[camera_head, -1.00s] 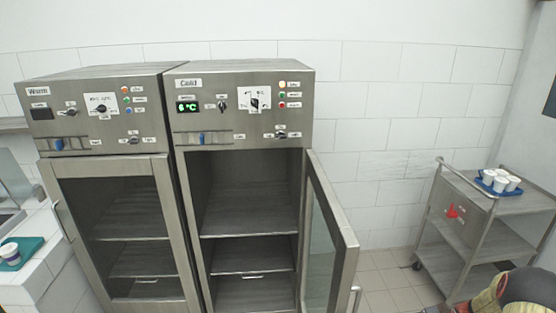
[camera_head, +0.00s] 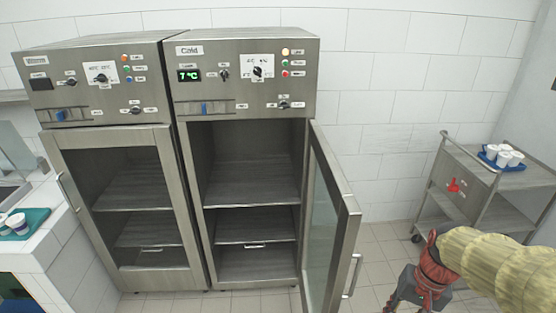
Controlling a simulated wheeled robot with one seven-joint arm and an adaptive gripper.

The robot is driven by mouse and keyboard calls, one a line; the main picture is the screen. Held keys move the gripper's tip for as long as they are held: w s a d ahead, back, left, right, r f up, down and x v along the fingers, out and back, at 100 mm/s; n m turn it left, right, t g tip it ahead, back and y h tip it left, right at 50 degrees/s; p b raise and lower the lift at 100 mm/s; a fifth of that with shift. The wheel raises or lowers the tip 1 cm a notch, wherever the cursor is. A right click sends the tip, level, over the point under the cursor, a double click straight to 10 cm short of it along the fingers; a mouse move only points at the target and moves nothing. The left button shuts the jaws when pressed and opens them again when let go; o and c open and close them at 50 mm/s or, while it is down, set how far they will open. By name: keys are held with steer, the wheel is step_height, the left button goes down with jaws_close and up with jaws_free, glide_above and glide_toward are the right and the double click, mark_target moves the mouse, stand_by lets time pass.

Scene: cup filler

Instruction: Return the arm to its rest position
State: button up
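My gripper (camera_head: 408,300) shows at the bottom right, dark with a red wrist joint behind it. Its fingertips are cut off by the lower edge, so its opening cannot be made out. My arm, in a yellowish sleeve, comes in from the right edge. The gripper is to the right of the open glass door (camera_head: 330,225) of the Cold cabinet (camera_head: 245,75), apart from its handle. I see nothing held in the gripper.
The Warm cabinet (camera_head: 95,85) stands left with its door shut. The Cold cabinet's shelves look empty; its display reads 7 °C. A trolley (camera_head: 470,155) at right bears a blue tray (camera_head: 490,163) with several white cups. A counter (camera_head: 50,240) with a teal tray (camera_head: 35,222) is at left.

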steer(key=s+a+r+n+t+h+b, duration=0.1)
steer(key=s+a+r+n+t, duration=0.4)
steer(key=a+r, duration=0.4)
step_height(320, 180, up, 2)
steer(key=shift+s+r+t, duration=0.1)
steer(key=shift+s+t, duration=0.2)
steer(key=shift+s, duration=0.45)
